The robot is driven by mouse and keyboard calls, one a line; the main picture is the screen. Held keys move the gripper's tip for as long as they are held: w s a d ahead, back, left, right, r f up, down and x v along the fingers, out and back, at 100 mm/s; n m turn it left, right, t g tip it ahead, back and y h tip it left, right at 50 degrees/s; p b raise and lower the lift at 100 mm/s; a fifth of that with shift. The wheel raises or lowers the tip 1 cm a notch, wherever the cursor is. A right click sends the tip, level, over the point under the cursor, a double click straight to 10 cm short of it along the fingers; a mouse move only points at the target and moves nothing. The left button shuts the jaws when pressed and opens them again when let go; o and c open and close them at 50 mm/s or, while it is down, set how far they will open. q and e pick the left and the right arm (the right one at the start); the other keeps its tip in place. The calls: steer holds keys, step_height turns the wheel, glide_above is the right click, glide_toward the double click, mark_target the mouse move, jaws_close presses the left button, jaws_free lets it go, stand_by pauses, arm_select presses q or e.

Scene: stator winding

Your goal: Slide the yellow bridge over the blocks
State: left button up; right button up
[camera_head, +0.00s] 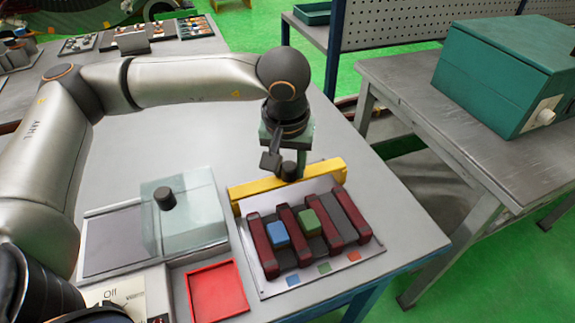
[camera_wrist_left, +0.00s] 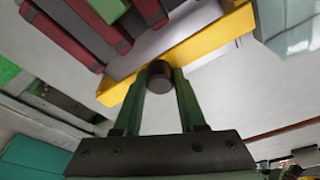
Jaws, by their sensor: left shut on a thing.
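The yellow bridge (camera_head: 250,188) stands along the far edge of a light board (camera_head: 300,288), behind the dark red rails (camera_head: 262,247). Its black knob (camera_head: 288,171) is between the fingers of my left gripper (camera_head: 289,165). In the left wrist view the left gripper (camera_wrist_left: 159,80) is shut on this knob (camera_wrist_left: 160,74), with the yellow bridge (camera_wrist_left: 205,43) behind it. A blue block (camera_head: 277,233) and a green block (camera_head: 309,222) sit in slots between the rails, in front of the bridge. My right gripper is not in view.
A clear box with a black knob (camera_head: 186,222) stands left of the board. A red tray (camera_head: 217,292) lies at the front left. Blue, green and red squares mark the board's front edge. A teal box (camera_head: 500,75) sits on a separate table at right.

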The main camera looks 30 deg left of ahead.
mark_target(308, 218)
arm_select(q)
steer(key=shift+s+d+f+b, duration=0.2)
steer(key=shift+s+d+b, duration=0.35)
steer(key=shift+s+d, duration=1.15)
steer(key=shift+s+d+f+b, duration=0.2)
steer(key=shift+s+d+b, duration=0.35)
steer(key=shift+s+d, duration=1.1)
steer(key=o, duration=0.9)
steer(key=shift+w+d, duration=0.1)
steer(key=shift+d, duration=0.05)
steer(key=shift+o, duration=0.2)
steer(key=shift+r, duration=0.1)
steer(key=shift+p+v, duration=0.5)
steer(key=shift+v, duration=0.35)
steer(key=shift+w+r+p, duration=0.15)
steer(key=shift+r+p, duration=0.35)
steer(key=shift+r, duration=0.65)
steer(key=shift+w+r+p, duration=0.15)
steer(key=shift+r+p, duration=0.3)
steer(key=shift+r, duration=0.7)
steer(key=shift+s, duration=0.15)
